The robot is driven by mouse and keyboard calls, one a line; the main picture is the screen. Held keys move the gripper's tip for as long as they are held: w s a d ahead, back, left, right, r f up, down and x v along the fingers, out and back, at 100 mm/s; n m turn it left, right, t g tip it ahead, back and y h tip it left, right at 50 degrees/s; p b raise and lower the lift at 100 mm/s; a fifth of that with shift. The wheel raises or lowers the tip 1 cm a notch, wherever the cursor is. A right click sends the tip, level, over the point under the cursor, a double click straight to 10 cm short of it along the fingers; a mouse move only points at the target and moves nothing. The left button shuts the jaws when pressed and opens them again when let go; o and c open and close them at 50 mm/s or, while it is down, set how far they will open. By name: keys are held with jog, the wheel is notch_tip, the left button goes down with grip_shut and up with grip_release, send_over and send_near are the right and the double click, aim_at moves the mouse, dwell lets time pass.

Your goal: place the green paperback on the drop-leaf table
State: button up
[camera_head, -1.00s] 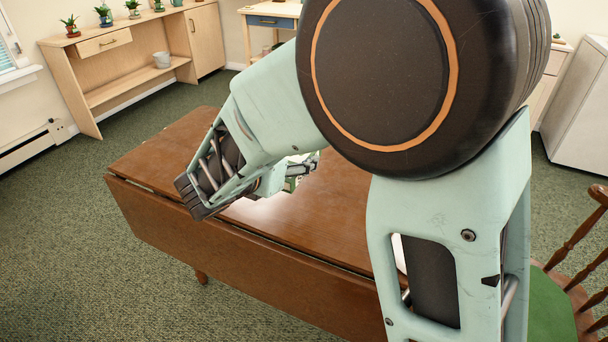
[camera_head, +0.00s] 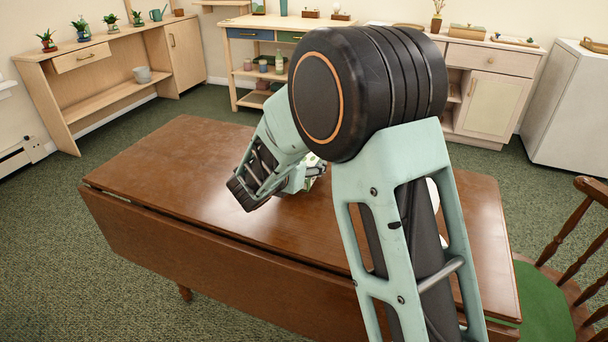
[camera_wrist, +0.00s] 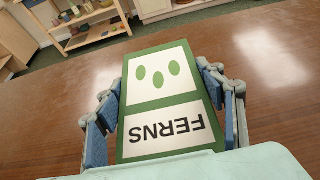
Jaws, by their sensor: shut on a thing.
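The green paperback (camera_wrist: 165,98) has white panels, green ovals and the word FERNS, upside down in the wrist view. My gripper (camera_wrist: 165,104) is shut on it, with a blue-padded finger on each side. In the head view only a small part of the paperback (camera_head: 314,160) shows past my gripper (camera_head: 308,176); my arm hides the rest. The brown drop-leaf table (camera_head: 180,165) lies beneath them, and its wooden top also fills much of the wrist view (camera_wrist: 50,110). I cannot tell whether the paperback touches the tabletop.
The tabletop's left part is bare. A pale object on the table is mostly hidden behind my arm. A wooden chair with a green seat (camera_head: 545,305) stands at the right. Shelves with plants (camera_head: 110,85), a workbench (camera_head: 262,80) and a cabinet (camera_head: 490,90) line the back.

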jog(key=shift+f+b, duration=0.35)
jog(key=shift+f, duration=1.25)
jog(key=shift+f, duration=0.1)
jog(key=o, duration=1.3)
jog(key=shift+s+a+r, duration=0.1)
jog(key=shift+s+r, duration=0.1)
jog(key=shift+r, duration=0.05)
jog(key=p+v, duration=0.2)
jog(key=v, duration=0.9)
jog(key=shift+s, duration=0.15)
jog(key=shift+a+r+p, duration=0.1)
jog(key=shift+p, duration=0.2)
